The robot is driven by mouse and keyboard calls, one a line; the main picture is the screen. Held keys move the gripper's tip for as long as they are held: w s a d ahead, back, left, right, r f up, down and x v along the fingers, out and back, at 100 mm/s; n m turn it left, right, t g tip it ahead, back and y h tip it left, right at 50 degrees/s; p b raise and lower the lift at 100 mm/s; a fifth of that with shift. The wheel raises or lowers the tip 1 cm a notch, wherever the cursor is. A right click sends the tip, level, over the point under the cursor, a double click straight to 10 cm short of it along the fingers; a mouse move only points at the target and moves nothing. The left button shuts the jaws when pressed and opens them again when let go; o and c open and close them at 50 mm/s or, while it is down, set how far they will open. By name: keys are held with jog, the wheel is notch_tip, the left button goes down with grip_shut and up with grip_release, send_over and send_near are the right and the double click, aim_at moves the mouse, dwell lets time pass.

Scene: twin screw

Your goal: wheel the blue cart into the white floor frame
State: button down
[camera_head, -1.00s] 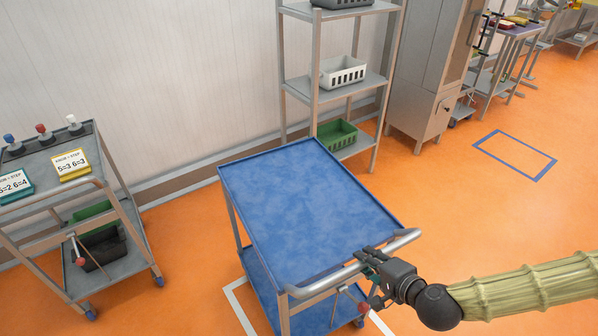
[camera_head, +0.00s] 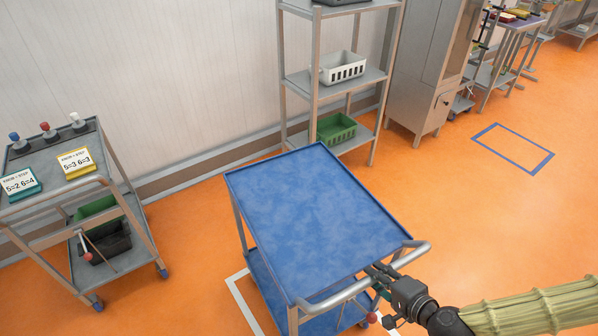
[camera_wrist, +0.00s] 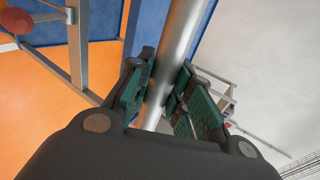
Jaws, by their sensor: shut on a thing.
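The blue cart (camera_head: 315,215) stands in the lower middle of the head view, with an empty blue top and a blue lower shelf. Its metal push handle (camera_head: 335,302) is on the near right side. My gripper (camera_head: 378,276) is shut on this handle. In the wrist view the handle bar (camera_wrist: 178,50) runs between the green finger pads of my gripper (camera_wrist: 162,95). The white floor frame (camera_head: 240,300) shows as a white line at the cart's lower left; the cart hides most of the frame. Whether all the wheels are inside it cannot be seen.
A grey cart (camera_head: 60,185) with knobs and number cards stands at the left. A shelf rack (camera_head: 340,80) and a grey cabinet (camera_head: 425,70) stand along the back wall. A blue floor frame (camera_head: 513,148) lies empty on the open orange floor at right.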

jog(key=s, duration=0.1)
jog(key=s+d+p, duration=0.1)
jog(key=shift+s+d, duration=0.3)
dwell(0.3)
jog(key=c, duration=0.9)
grip_release()
jog(key=shift+o, duration=0.2)
jog(key=p+v, duration=0.8)
jog(key=v, duration=0.1)
jog(key=shift+r, duration=0.3)
